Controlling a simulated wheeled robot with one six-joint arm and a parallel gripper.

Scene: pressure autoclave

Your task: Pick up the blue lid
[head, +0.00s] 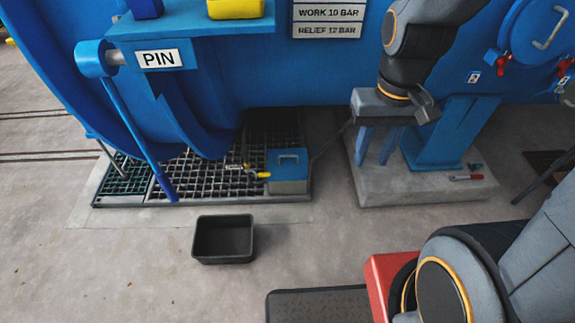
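A small box with a blue lid (287,159) on top stands on the floor grating, below the large blue vessel.
The blue vessel (290,75) overhangs the grating (210,172). A yellow-handled valve (262,174) sits left of the box. A blue support (452,140) stands on a concrete plinth (420,188) to the right. An empty black bin (224,240) is on clear floor in front.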

